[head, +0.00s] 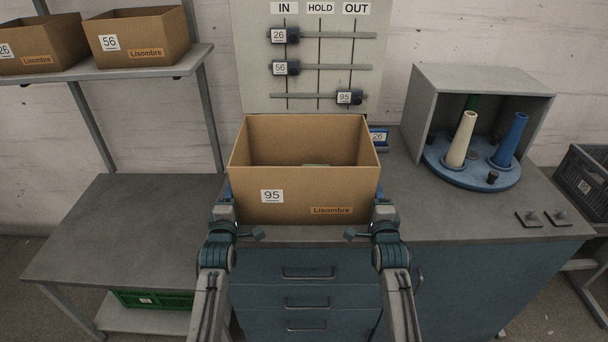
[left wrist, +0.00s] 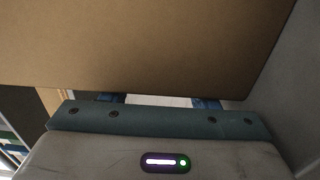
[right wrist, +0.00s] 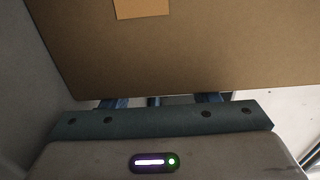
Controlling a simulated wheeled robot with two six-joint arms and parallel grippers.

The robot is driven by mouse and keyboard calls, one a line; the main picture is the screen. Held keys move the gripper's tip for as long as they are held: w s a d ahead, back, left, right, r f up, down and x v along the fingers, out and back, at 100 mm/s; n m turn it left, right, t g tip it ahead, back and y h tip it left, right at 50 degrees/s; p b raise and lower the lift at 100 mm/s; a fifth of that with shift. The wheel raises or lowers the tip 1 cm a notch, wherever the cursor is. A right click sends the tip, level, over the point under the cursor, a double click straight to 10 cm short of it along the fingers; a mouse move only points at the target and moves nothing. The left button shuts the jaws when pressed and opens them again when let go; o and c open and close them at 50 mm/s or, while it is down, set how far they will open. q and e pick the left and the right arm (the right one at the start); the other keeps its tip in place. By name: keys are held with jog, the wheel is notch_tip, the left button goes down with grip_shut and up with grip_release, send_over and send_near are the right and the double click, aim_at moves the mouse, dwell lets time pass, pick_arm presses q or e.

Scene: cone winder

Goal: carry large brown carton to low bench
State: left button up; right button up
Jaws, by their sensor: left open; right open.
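The large brown carton (head: 300,195), open at the top, carries a "95" label and a "Lisombre" label. It stands upright at the front of the grey worktop; I cannot tell whether its base touches. My left gripper (head: 229,194) is open at the carton's left side, and my right gripper (head: 379,194) is open at its right side. In the left wrist view the carton wall (left wrist: 140,45) fills the upper part, and likewise in the right wrist view (right wrist: 190,55). Contact is unclear. The low bench (head: 125,225) is at the left, its grey top bare.
Two smaller cartons (head: 143,38) (head: 40,45) sit on a shelf above the bench. A green crate (head: 155,300) is under it. A grey housing (head: 485,85) with coloured cones on a blue turntable stands right on the worktop (head: 440,215). A slider board (head: 310,55) is behind the carton.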

aim_at(232, 186)
pick_arm(q)
jog(key=shift+d, duration=0.2)
pick_arm(e)
jog(key=shift+a, duration=0.2)
pick_arm(q)
jog(key=shift+r, duration=0.15)
pick_arm(e)
jog(key=shift+r, duration=0.15)
pick_arm(q)
notch_tip(232, 186, up, 5)
jog(key=p, duration=0.5)
jog(key=shift+d, duration=0.1)
pick_arm(e)
notch_tip(232, 186, up, 5)
jog(key=shift+a+f, duration=0.1)
pick_arm(q)
jog(key=shift+f, duration=0.2)
pick_arm(e)
jog(key=shift+f, duration=0.1)
